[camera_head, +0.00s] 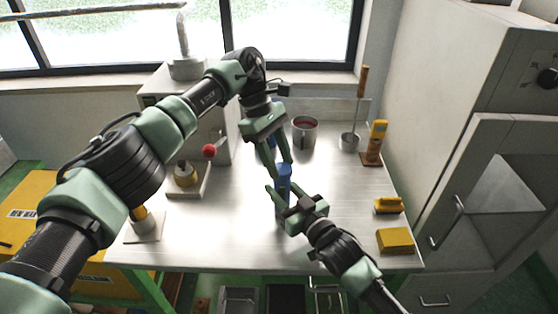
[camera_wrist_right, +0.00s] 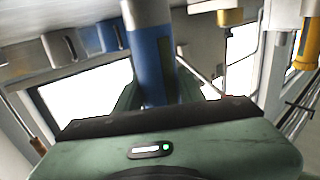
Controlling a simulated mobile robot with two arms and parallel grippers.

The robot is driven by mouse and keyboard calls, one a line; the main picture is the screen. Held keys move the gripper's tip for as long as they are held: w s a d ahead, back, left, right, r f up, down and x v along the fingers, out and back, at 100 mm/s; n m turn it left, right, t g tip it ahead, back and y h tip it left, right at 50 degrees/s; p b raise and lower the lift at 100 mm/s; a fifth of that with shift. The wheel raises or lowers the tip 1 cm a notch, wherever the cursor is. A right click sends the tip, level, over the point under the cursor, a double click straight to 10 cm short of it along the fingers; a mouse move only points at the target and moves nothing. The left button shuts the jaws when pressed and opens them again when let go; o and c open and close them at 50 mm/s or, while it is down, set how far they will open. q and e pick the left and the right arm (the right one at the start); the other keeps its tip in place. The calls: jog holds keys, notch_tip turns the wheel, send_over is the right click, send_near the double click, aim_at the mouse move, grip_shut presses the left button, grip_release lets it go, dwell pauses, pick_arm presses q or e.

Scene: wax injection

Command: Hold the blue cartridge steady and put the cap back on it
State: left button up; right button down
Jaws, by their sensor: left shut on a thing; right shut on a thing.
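The blue cartridge (camera_head: 285,171) stands roughly upright near the middle of the metal table. My right gripper (camera_head: 281,192) is shut around it, low and from the front. In the right wrist view the cartridge (camera_wrist_right: 153,60) shows as a blue cylinder with a silver-grey section, running down between the fingers. My left gripper (camera_head: 281,160) reaches down from above, shut, with its fingertips at the cartridge's upper end. The cap is mostly hidden by the left fingers. I cannot tell whether it is seated.
A metal pot with red contents (camera_head: 305,131) and a ladle (camera_head: 349,141) stand behind. A fixture (camera_head: 187,177) stands left.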

pick_arm(q)
jog(key=o, duration=1.3)
jog(key=shift+r, duration=2.3)
